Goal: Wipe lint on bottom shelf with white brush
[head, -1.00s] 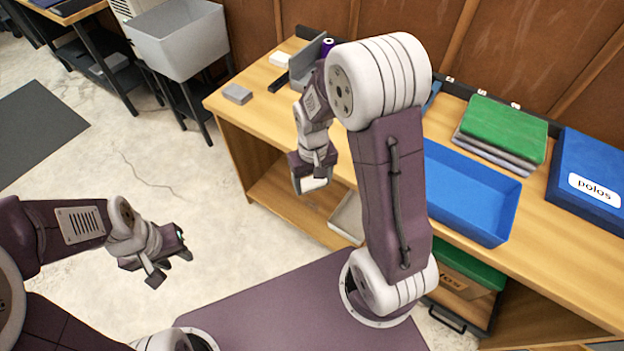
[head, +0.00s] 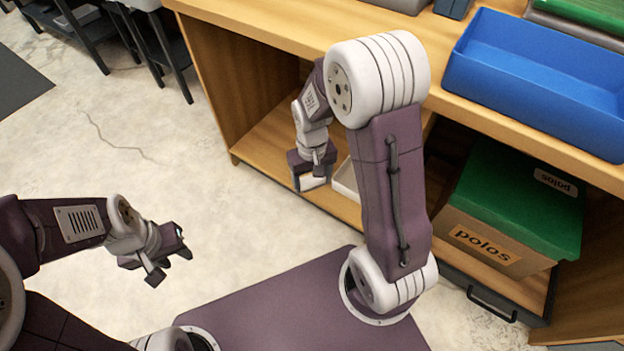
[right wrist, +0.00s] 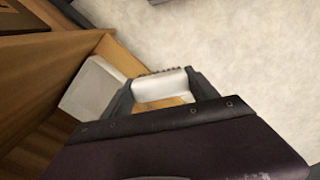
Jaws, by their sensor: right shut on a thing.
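My right gripper (head: 311,178) is shut on the white brush (right wrist: 160,86), held between its two fingers in the right wrist view. Dark bristles show along the brush's far edge there. In the head view the gripper is at the front of the bottom shelf (head: 262,150), near its front edge; whether the brush touches the shelf I cannot tell. I make out no lint on the shelf, and my right arm hides part of it. My left gripper (head: 171,267) is open and empty over the floor.
A pale tray (head: 346,180) lies on the bottom shelf just right of my right gripper. A green-lidded polos box (head: 490,225) stands in the right bay. A blue bin (head: 540,85) stands on the bench top.

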